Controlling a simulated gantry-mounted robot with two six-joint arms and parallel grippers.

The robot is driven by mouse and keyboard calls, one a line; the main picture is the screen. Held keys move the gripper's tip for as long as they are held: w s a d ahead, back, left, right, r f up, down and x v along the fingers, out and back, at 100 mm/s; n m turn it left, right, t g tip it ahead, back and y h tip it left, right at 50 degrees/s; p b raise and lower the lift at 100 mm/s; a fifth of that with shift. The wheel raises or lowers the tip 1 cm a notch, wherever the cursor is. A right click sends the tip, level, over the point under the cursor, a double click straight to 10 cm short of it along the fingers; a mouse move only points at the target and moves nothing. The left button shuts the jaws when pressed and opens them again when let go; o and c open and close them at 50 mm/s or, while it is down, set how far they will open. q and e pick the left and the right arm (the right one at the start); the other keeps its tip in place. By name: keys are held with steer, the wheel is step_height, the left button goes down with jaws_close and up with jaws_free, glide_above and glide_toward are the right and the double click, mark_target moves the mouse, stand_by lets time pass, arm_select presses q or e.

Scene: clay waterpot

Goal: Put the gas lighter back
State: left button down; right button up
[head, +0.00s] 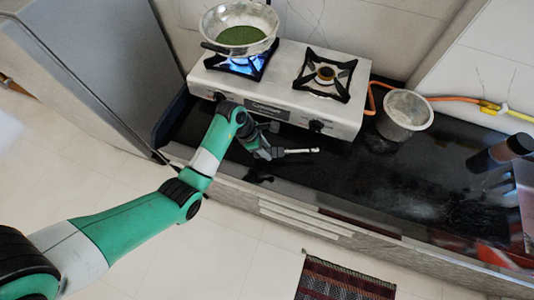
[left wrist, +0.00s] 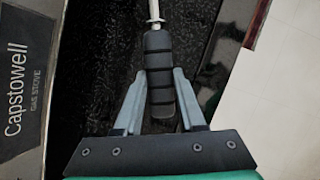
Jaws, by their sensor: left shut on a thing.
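The gas lighter (head: 301,151) has a thin light metal rod and a dark handle. My left gripper (head: 270,153) is shut on its handle in front of the stove, with the rod pointing right in the head view. In the left wrist view, the black ribbed handle (left wrist: 159,62) lies between the two grey fingers of my left gripper (left wrist: 160,82), and the rod runs up out of the frame. I cannot tell whether the lighter touches the counter. My right gripper is not in view.
A white stove (head: 282,88) has a blue flame under a pan (head: 214,22) with green contents. Its right burner (head: 326,75) is unlit. A metal pot (head: 404,116) and orange hose (head: 456,99) are to the right. The black counter (head: 370,180) is mostly clear. A dark cylinder (head: 499,153) stands farther right.

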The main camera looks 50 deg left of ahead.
arm_select(q)
steer(key=f+b, duration=0.1)
steer(key=f, duration=0.1)
steer(key=f+b, duration=0.1)
steer(key=shift+w+f, duration=0.2)
steer(key=shift+f, duration=0.2)
steer(key=shift+r, duration=0.1)
steer(key=c, duration=0.5)
jaws_free()
